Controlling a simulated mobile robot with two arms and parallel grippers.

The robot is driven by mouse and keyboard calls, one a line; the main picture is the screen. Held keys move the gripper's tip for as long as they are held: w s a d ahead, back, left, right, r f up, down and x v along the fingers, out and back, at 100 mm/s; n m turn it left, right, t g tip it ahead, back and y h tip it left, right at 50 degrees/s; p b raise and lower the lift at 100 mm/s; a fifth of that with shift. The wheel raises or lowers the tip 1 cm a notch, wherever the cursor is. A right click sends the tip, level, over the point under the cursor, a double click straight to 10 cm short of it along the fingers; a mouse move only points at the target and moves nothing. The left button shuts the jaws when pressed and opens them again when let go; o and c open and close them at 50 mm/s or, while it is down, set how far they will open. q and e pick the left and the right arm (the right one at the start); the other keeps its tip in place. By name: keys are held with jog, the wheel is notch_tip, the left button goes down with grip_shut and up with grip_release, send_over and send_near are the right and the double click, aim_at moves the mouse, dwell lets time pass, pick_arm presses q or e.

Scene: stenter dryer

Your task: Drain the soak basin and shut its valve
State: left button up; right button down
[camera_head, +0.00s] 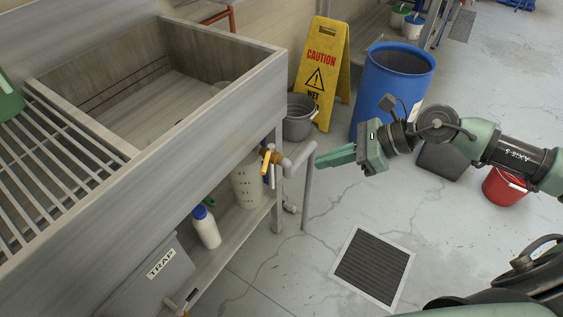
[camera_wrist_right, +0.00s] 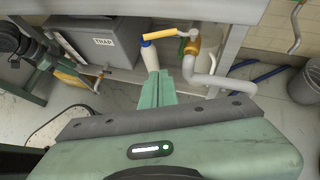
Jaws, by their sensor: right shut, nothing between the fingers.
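The grey soak basin (camera_head: 208,112) is at the left in the head view. Its floor looks bare, with no clear water surface. A brass valve (camera_head: 279,158) with a yellow lever (camera_head: 266,160) sits under its right end. In the wrist view the lever (camera_wrist_right: 160,35) points left from the valve (camera_wrist_right: 193,46), crosswise to the grey outlet pipe (camera_wrist_right: 212,82). I cannot tell if the valve is open. My right gripper (camera_head: 322,160) is shut and empty, to the right of the pipe (camera_head: 308,190) in the head view, apart from the lever. My left gripper is not in view.
A floor grate (camera_head: 372,266) lies right of the pipe. A white bottle (camera_head: 206,228), a beige jug (camera_head: 246,182) and a TRAP box (camera_head: 150,280) are under the basin. A grey bucket (camera_head: 298,118), caution sign (camera_head: 322,72), blue barrel (camera_head: 388,85) and red bucket (camera_head: 503,187) stand around.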

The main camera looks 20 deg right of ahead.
aim_at(265, 167)
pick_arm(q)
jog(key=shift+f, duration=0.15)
pick_arm(e)
jog(key=w+a+f, duration=0.1)
jog(key=a, duration=0.2)
jog(key=w+a+f, duration=0.1)
jog(key=w+a, duration=0.1)
jog(key=a, duration=0.1)
jog(key=w+a+f, duration=0.2)
jog(key=a, duration=0.1)
jog(key=shift+w, duration=0.2)
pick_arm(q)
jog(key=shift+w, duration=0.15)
pick_arm(e)
jog(key=a, duration=0.3)
jog(key=shift+w, duration=0.25)
jog(key=shift+w+a, duration=0.1)
jog(key=shift+a, duration=0.05)
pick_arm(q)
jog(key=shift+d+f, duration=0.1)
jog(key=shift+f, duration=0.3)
pick_arm(e)
jog(key=shift+f, duration=0.15)
